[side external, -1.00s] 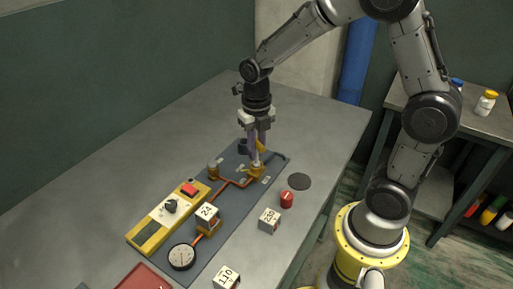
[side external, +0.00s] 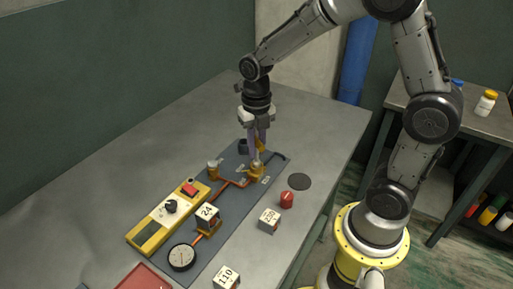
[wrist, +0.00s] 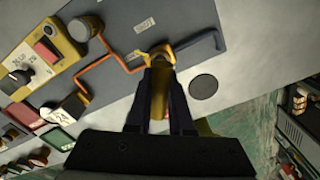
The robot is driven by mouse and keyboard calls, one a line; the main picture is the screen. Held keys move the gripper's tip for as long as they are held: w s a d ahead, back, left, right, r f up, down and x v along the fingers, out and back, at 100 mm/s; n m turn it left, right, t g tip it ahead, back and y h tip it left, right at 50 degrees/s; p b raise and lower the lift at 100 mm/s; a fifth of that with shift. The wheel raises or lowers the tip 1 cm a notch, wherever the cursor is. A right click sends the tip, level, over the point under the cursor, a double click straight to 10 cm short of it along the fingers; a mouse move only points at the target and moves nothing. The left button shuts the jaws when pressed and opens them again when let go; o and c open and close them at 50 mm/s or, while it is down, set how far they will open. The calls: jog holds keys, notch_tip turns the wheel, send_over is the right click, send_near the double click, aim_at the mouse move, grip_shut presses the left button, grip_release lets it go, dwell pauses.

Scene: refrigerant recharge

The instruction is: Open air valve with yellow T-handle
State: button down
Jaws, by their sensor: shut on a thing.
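The air valve (side external: 257,173) is a small yellow-orange fitting at the far end of the dark grey panel (side external: 222,203). It also shows in the wrist view (wrist: 161,49), just beyond my fingertips. My gripper (side external: 257,159) points down over the valve, and its fingers are shut on the yellow T-handle. The fingers hide most of the handle, so its exact angle cannot be told. A yellow part (side external: 262,145) shows beside the fingers.
An orange pipe (side external: 225,187) runs from the valve along the panel. A yellow control box (side external: 168,217), a round gauge (side external: 182,257) and a block marked 24 (side external: 207,213) stand nearby. A red piece (side external: 287,200) and a block marked 230 (side external: 269,220) sit to the right.

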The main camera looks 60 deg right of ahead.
aim_at(257, 139)
jog(key=shift+r, duration=1.95)
